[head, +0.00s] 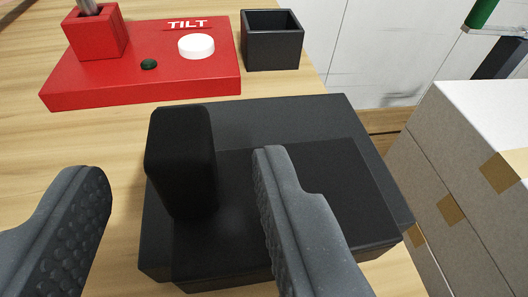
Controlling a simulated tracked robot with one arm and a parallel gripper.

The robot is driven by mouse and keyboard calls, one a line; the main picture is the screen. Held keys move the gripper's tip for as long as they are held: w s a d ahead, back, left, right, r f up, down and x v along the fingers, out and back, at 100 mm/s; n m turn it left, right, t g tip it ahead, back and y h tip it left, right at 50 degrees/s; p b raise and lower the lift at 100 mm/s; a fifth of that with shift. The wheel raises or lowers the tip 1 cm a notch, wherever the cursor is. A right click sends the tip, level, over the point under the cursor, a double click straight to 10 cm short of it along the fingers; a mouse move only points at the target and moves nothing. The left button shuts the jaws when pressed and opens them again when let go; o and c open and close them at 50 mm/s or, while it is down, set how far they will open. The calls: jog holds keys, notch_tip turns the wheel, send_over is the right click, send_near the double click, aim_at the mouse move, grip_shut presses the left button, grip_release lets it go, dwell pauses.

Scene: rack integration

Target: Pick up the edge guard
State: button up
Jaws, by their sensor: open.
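A black upright block (181,160) with rounded edges, which looks like the edge guard, stands at the left side of a low black base (290,122). I cannot tell whether it is separate from the base. My gripper (178,166) is open, with one grey finger to the left of the block and the other to its right. In the picture the block lies between the two fingers, with gaps on both sides. The right finger covers part of the base. I see no clear contact with the block.
A red board (140,82) marked TILT, with a white round button (196,46), lies behind on the wooden table (108,138). A small empty black bin (272,50) stands beside it. Stacked cardboard boxes (460,135) stand close on the right.

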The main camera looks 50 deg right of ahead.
aim_at(180, 113)
jog(key=b+x, duration=0.1)
jog(key=x, duration=0.3)
jog(key=shift+w+d+f, duration=0.15)
jog(key=shift+w+d, duration=0.1)
jog(key=shift+d, duration=0.1)
grip_shut()
jog(key=shift+r+p, duration=0.7)
jog(key=shift+r, duration=1.3)
jog(key=s+a, duration=0.3)
jog(key=s, duration=0.4)
jog(key=s+a+r, duration=0.1)
jog(key=s+a, duration=0.2)
jog(key=s, duration=0.4)
jog(key=shift+s+a+b, duration=0.2)
jog(key=shift+s+b, duration=0.1)
jog(key=shift+s, duration=0.05)
